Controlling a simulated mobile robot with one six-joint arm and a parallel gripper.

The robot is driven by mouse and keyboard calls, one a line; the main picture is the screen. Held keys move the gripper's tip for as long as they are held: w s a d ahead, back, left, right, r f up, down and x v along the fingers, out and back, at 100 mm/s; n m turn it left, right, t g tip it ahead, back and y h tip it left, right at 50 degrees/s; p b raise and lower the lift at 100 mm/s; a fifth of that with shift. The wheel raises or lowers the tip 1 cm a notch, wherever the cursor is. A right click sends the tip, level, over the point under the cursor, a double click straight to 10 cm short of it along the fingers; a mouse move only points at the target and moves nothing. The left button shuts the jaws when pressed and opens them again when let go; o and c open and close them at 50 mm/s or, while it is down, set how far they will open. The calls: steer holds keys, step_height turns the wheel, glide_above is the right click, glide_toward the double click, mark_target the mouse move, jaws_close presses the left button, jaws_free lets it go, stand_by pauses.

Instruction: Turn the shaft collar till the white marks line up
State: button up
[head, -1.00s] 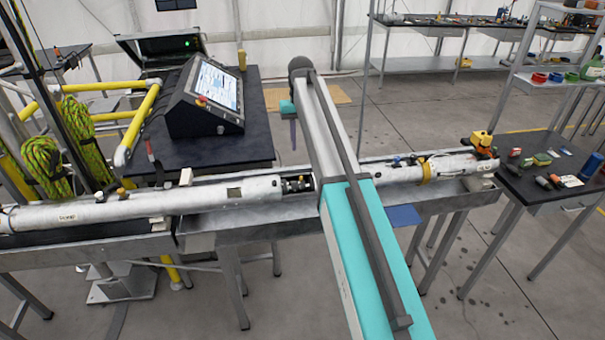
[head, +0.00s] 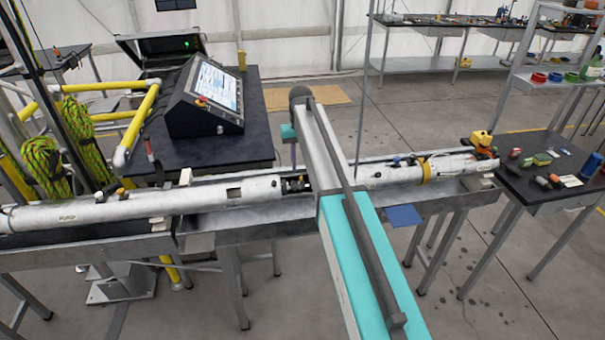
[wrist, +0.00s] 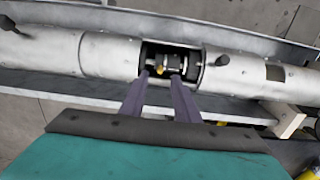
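The shaft collar (wrist: 160,68) sits in the dark gap of a long silver tube in the wrist view, with a small brass-coloured spot on it. In the head view the gap with the dark shaft parts (head: 297,184) shows just left of my arm. My gripper (wrist: 160,77) is open, its two purple fingers apart and pointing at the gap, with the collar part between their tips in the picture. In the head view one finger (head: 293,156) hangs just above the gap. I cannot tell whether the fingers touch the collar. White marks cannot be made out.
The silver tube (head: 80,214) lies along a metal trough (head: 265,224). A console with a screen (head: 213,92) stands behind it on a dark table. A side table with small parts (head: 543,190) is at right. Yellow railing (head: 140,123) is at left.

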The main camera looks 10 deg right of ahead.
mark_target(301, 177)
steer(key=shift+f, duration=2.5)
jaws_close()
steer(key=shift+d, duration=0.35)
steer(key=shift+a, duration=0.25)
